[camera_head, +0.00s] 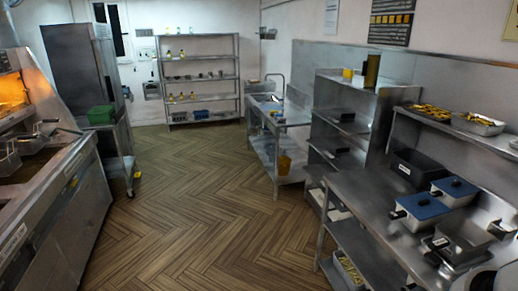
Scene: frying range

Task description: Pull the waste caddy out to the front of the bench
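No thing in view is clearly marked as the waste caddy. A black open box (415,169) stands towards the back of the right-hand steel bench (372,205), and it may be the caddy. It stands apart from the bench's front edge. White and dark parts at the lower right corner look like my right arm; its fingertips cannot be made out there. My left gripper is not in view.
Two blue-lidded pans, one behind (456,187) and one in front (421,206), stand beside the black box. A steel container (462,240) is nearer. A shelf (450,128) with food trays overhangs the bench's back. The wooden floor (205,215) is clear.

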